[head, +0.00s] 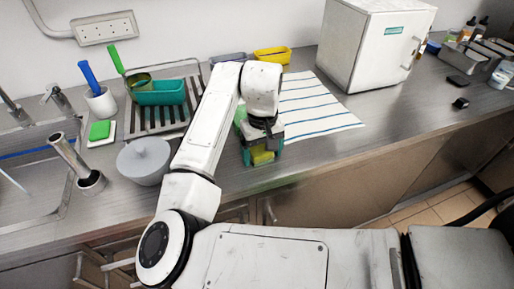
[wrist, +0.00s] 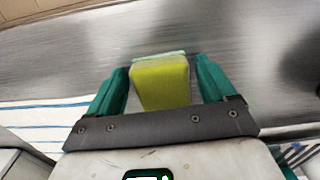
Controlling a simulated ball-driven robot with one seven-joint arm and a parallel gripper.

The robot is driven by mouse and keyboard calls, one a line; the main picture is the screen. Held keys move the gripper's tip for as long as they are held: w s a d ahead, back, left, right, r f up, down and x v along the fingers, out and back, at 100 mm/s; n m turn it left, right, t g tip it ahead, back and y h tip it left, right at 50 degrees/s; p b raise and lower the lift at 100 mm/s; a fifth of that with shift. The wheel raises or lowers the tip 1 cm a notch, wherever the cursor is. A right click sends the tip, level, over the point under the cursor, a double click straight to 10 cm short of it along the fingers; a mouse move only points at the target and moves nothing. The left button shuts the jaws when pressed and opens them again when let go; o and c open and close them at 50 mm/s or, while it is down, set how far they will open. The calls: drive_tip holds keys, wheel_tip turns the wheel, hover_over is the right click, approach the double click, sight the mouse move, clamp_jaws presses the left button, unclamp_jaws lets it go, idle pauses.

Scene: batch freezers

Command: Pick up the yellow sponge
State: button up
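The yellow sponge (wrist: 160,85), with a pale green layer along its far edge, shows between the two teal fingers of my gripper (wrist: 162,78) in the wrist view. Narrow gaps show on both sides of it, so the fingers look open around it and not pressed on it. In the head view the sponge (head: 262,157) shows low between the fingers of my gripper (head: 263,160), near the counter's front edge. Whether the sponge rests on the counter is hard to tell.
A striped cloth (head: 310,105) lies right of my gripper. A white box-shaped freezer (head: 370,45) stands behind it.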

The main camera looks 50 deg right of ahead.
drive_tip(key=c, duration=0.9)
drive_tip(key=shift+c, duration=0.2)
